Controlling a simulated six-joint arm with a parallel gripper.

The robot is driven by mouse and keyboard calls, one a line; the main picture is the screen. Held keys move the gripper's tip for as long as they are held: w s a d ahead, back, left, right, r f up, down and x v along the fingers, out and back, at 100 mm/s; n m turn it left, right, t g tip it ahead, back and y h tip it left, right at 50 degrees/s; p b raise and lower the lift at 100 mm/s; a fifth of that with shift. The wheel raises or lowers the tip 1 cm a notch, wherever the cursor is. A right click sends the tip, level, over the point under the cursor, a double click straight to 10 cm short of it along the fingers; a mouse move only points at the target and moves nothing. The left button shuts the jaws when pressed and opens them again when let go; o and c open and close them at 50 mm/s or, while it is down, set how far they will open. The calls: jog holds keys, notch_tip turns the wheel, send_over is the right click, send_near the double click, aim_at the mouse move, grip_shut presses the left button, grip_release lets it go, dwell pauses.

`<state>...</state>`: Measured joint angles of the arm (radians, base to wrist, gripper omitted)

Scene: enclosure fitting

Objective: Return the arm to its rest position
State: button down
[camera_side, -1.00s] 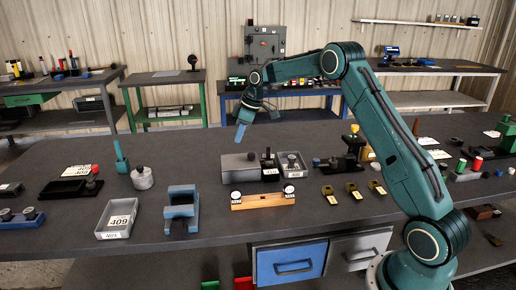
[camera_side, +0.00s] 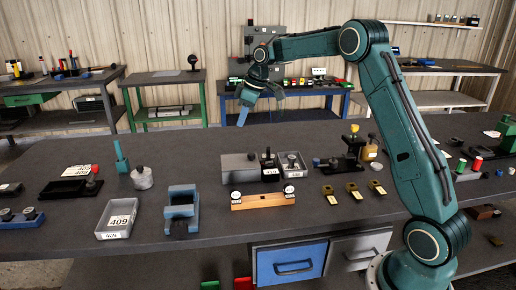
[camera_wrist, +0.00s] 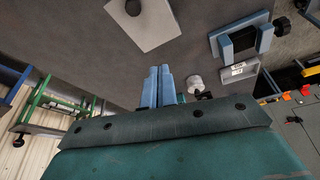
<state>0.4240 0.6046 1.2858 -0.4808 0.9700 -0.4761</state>
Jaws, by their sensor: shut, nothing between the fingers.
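My arm is teal, with its base at the front right of the bench. My gripper (camera_side: 243,117) hangs high above the back part of the bench, its blue fingers pointing down. In the wrist view its two fingers (camera_wrist: 158,86) lie side by side, shut with nothing between them. Nothing on the bench touches the gripper.
Below stand a grey enclosure box (camera_side: 238,167), an orange-brown block with two dials (camera_side: 262,200), a blue fixture (camera_side: 181,208) and a grey bin labelled 409 (camera_side: 117,218). Several small brass-coloured parts (camera_side: 353,193) lie to the right. The air around the gripper is clear.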

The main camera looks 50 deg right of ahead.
jog(key=s+a+r+m+t+h, duration=0.1)
jog(key=s+a+r, duration=0.45)
jog(key=s, duration=0.35)
jog(key=s+a+r+m, duration=0.2)
jog(key=s+a+r, duration=0.3)
jog(key=s+a, duration=0.3)
jog(key=s+a+f+m, duration=0.1)
jog(key=s+f, duration=0.1)
jog(key=s, duration=0.8)
jog(key=s+a+f+m+t, duration=0.1)
jog(key=s+f, duration=0.2)
jog(key=s, duration=0.8)
jog(key=shift+a+m+h, duration=0.3)
jog(key=shift+a+h, duration=0.1)
